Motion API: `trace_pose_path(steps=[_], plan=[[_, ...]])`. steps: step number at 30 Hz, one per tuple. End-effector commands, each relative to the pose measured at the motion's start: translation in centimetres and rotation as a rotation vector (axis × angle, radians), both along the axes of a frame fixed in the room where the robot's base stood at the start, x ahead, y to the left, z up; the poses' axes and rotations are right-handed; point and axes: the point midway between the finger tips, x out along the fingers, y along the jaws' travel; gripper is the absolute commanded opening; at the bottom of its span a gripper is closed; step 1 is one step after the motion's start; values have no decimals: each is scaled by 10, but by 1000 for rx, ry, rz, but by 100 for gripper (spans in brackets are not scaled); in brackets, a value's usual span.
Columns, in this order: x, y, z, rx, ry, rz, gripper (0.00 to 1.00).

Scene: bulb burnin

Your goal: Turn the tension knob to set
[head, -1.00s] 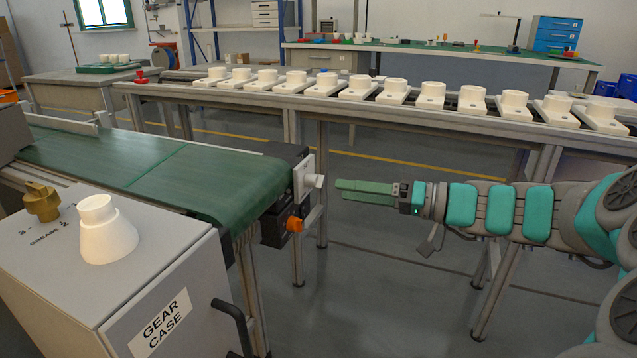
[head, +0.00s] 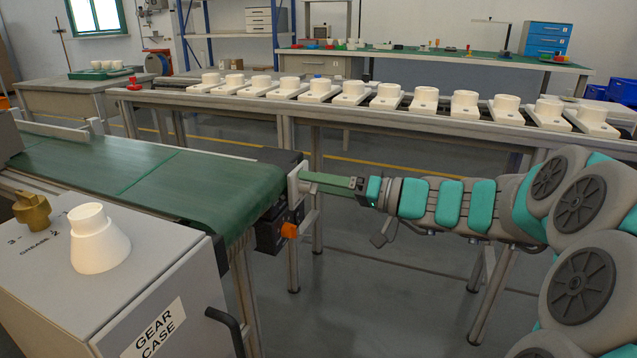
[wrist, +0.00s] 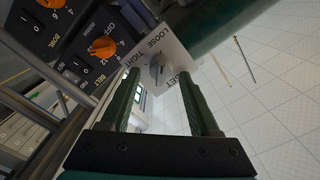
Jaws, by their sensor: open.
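The tension knob (wrist: 157,71) is a small grey knob on a white plate (wrist: 178,52) marked LOOSE, TIGHT and SET. Its exact pointing direction is hard to read. In the head view the plate (head: 292,186) is on the end of the green conveyor, and the fingers hide the knob. My gripper (wrist: 160,77) is open, with one green finger on each side of the knob in the wrist view. I cannot tell whether either finger touches it. In the head view my gripper (head: 306,181) reaches in from the right, its tips close to the plate.
Orange dials marked BELT (wrist: 102,47) and BOWL (wrist: 50,3) sit beside the plate. The green conveyor (head: 120,185) lies to the left. A grey gear case (head: 160,290) stands at front left. A rail with several white pieces (head: 350,95) runs behind my arm.

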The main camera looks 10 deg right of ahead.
Motion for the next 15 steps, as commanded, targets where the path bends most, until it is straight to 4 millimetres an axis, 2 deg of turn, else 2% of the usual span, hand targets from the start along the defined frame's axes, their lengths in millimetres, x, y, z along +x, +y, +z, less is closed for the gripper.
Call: trace_pose_path(steps=[2, 15], plan=[[0, 0, 0, 0, 0, 0, 61], [0, 0, 0, -1, 0, -1, 12]])
